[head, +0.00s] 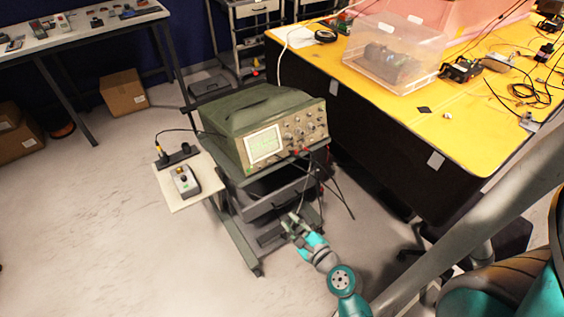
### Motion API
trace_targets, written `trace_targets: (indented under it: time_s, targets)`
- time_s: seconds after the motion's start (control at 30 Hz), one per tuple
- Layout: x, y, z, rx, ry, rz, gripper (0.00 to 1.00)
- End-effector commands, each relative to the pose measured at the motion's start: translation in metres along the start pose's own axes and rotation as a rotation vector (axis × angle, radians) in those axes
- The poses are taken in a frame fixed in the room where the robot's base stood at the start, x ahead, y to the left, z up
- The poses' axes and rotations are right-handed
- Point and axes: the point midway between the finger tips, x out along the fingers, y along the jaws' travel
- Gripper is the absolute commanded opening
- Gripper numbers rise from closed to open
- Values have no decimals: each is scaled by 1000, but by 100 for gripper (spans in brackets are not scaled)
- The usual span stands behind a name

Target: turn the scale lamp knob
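A green oscilloscope (235,112) stands on top of a cart, its lit screen (264,144) and control panel facing me to the lower right. Several small knobs (304,130) sit on the panel right of the screen. The scale lamp knob is too small to tell apart from the others. My gripper (291,218) is below and in front of the panel, near the cart's lower shelf in the picture, apart from the oscilloscope. Its two fingers appear spread, with nothing visible between them.
Dark cables (338,186) hang from the panel's front, right of my gripper. A side board (170,186) on the left holds a small grey box (184,182). A yellow-topped table (480,135) stands close on the right.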

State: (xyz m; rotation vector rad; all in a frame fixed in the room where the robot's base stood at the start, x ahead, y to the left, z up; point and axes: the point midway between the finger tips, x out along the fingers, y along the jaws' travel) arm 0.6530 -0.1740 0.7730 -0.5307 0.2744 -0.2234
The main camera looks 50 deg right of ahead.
Motion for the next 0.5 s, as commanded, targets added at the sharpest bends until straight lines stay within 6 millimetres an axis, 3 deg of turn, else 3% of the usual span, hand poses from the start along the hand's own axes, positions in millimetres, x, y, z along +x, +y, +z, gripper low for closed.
trace_targets:
  time_s: [0.03,0.2,0.33,0.5]
  targets:
    - [16,-21,1,118,-27,-23,23]
    - [48,-72,5,462,-126,-46,23]
    - [59,-97,8,608,-179,-47,23]
    - [66,-107,11,669,-202,-43,23]
